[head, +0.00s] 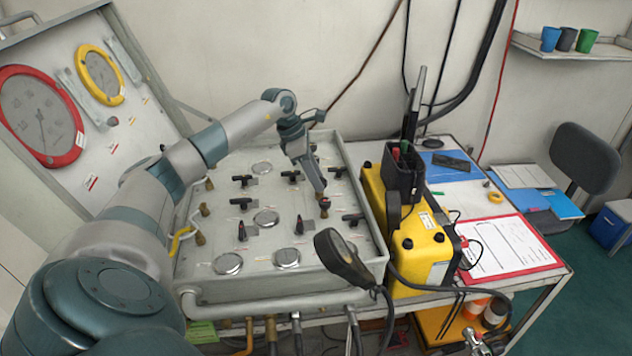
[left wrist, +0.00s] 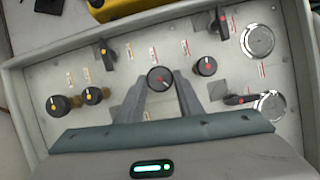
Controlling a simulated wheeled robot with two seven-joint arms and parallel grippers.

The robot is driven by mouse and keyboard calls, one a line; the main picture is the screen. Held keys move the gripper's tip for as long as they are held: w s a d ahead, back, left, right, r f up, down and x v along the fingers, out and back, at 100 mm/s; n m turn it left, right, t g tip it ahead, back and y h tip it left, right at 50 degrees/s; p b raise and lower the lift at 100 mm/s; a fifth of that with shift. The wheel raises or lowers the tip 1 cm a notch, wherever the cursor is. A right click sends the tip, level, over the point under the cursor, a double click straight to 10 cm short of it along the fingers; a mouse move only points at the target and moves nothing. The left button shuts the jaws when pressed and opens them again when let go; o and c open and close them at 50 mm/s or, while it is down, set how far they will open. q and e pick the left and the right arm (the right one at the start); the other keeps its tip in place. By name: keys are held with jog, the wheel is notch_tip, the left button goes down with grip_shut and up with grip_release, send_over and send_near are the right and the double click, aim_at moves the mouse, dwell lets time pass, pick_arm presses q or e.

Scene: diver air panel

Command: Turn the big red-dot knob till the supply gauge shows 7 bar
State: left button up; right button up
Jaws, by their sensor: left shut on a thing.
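My left gripper (head: 322,194) reaches down onto the panel (head: 205,286). Its fingers are shut on a round black knob (left wrist: 160,78) with a reddish mark on top; in the head view the knob (head: 325,204) shows just below the fingertips. A smaller black knob with a red dot (left wrist: 204,66) stands to its right in the left wrist view. In the lid are a large red-rimmed gauge (head: 40,116) and a yellow-rimmed gauge (head: 100,75); their labels are too small to read, so I cannot tell which is supply. My right gripper is not in view.
A black handset (head: 343,258) hangs at the front right edge, near a yellow unit (head: 422,262) and a red clipboard (head: 508,248).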

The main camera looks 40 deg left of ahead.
pick_arm(q)
jog(key=shift+w+a+f+m+h+b, duration=0.1)
jog(key=shift+m+h+b, duration=0.05)
jog(key=shift+m+b, duration=0.45)
jog(key=shift+w+f+m+h+b, duration=0.1)
jog(key=shift+m+h+b, duration=0.05)
jog(key=shift+m+b, duration=0.45)
jog(key=shift+r+m+g+b, duration=0.25)
jog(key=shift+m+g+b, duration=0.05)
jog(key=shift+m+g, duration=0.1)
jog(key=o, duration=1.1)
jog(key=shift+c, duration=0.2)
jog(key=shift+r, duration=0.1)
